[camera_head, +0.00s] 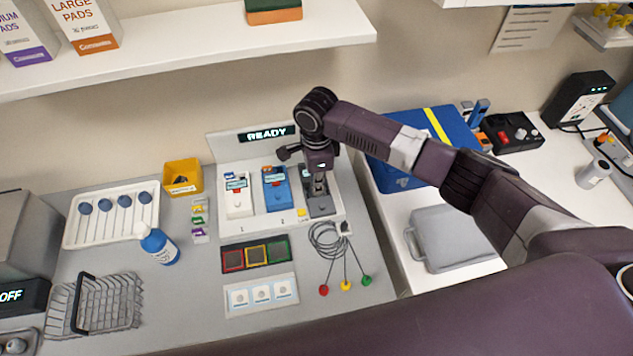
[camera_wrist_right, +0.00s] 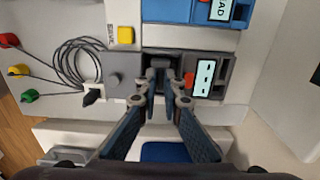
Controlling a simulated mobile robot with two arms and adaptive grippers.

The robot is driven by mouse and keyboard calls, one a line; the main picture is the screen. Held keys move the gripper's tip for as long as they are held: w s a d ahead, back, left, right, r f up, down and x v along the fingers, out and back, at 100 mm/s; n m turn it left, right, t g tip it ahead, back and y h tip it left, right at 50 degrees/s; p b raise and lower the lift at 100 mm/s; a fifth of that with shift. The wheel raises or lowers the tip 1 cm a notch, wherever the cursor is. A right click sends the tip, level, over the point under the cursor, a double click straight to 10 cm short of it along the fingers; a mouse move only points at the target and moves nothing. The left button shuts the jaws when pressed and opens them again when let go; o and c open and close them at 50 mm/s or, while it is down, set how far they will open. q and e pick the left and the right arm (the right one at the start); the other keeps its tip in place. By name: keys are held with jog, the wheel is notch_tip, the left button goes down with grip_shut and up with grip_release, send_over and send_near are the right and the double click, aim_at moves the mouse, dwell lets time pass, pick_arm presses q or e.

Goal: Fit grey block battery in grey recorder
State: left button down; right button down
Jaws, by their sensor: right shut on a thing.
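The grey recorder (camera_head: 321,209) is the rightmost of three recorders on the white READY station. In the right wrist view its dark grey body (camera_wrist_right: 124,66) spans the upper middle, with a small screen (camera_wrist_right: 204,77) and a red part on the right. My right gripper (camera_head: 318,184) points down over the recorder. In the wrist view my right gripper (camera_wrist_right: 159,98) is shut on a grey block (camera_wrist_right: 158,77), apparently the battery, at the recorder's middle. The fingers partly hide the block, and I cannot tell how deep it sits. My left gripper is not in view.
A blue recorder (camera_head: 275,191) and a white recorder (camera_head: 238,203) stand left of the grey one. Red, yellow and green leads (camera_head: 345,262) lie in front. A blue binder (camera_head: 425,140) and grey case (camera_head: 450,238) are to the right.

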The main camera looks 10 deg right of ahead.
jog(key=shift+f, duration=0.5)
dwell(0.8)
jog(key=c, duration=2.4)
grip_release()
jog(key=shift+r+p, duration=0.1)
jog(key=shift+p, duration=0.25)
jog(key=shift+r+p, duration=1)
jog(key=shift+p, duration=0.35)
jog(key=shift+r, duration=0.9)
jog(key=shift+o, duration=0.4)
